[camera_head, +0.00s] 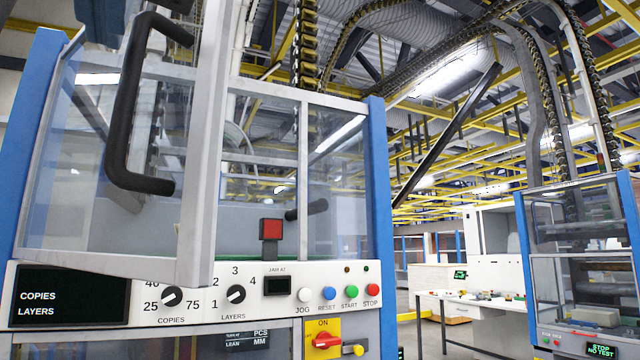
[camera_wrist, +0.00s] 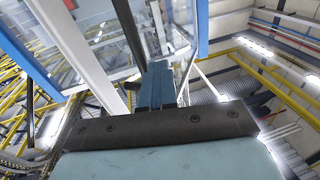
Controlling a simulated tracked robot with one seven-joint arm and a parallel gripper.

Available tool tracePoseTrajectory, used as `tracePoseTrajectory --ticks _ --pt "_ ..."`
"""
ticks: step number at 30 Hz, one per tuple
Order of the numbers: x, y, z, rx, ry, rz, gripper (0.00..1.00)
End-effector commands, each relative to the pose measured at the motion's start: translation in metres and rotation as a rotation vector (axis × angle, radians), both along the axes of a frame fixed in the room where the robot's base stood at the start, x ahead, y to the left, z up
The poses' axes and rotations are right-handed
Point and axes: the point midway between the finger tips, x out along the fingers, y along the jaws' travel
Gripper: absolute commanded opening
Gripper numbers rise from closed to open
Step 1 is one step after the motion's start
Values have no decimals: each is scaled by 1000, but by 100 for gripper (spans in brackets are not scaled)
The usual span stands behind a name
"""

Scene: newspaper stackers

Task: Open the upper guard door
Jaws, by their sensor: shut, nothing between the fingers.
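The upper guard door (camera_head: 200,150) is a clear panel in a pale grey frame. In the head view it stands swung outward from the blue left post, partly open, its free edge toward me. Its black bar handle (camera_head: 122,110) is on the left half of the picture. In the wrist view my gripper (camera_wrist: 157,80) has its blue fingers shut and empty, close beside the dark handle (camera_wrist: 128,30); I cannot tell if they touch. A grey-blue part at the head view's top left, beside the handle's top, seems to be my gripper; its fingertips are not clear there.
Below the door is a control panel (camera_head: 265,296) with dials, colored buttons and a red-and-yellow switch (camera_head: 325,340). A red block (camera_head: 271,229) shows in the opening. A blue post (camera_head: 380,200) bounds it at right. A white table (camera_head: 475,305) and another stacker (camera_head: 575,260) stand farther right.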

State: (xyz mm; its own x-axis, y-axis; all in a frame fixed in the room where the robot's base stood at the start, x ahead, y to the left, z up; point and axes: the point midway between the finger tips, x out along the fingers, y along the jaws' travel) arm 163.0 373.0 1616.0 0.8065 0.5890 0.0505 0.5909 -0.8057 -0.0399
Motion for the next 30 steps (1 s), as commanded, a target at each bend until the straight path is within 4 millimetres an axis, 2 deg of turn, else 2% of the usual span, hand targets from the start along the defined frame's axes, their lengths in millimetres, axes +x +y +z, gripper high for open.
tracePoseTrajectory --ticks 1,11,18,22,30 --pt "-2 28 -27 -53 16 19 3" --pt "4 28 -31 -58 26 14 34" --pt "5 27 -31 -59 27 13 34" --pt "-1 23 -30 -58 26 15 34" --pt "-41 -4 -28 -55 18 19 34"
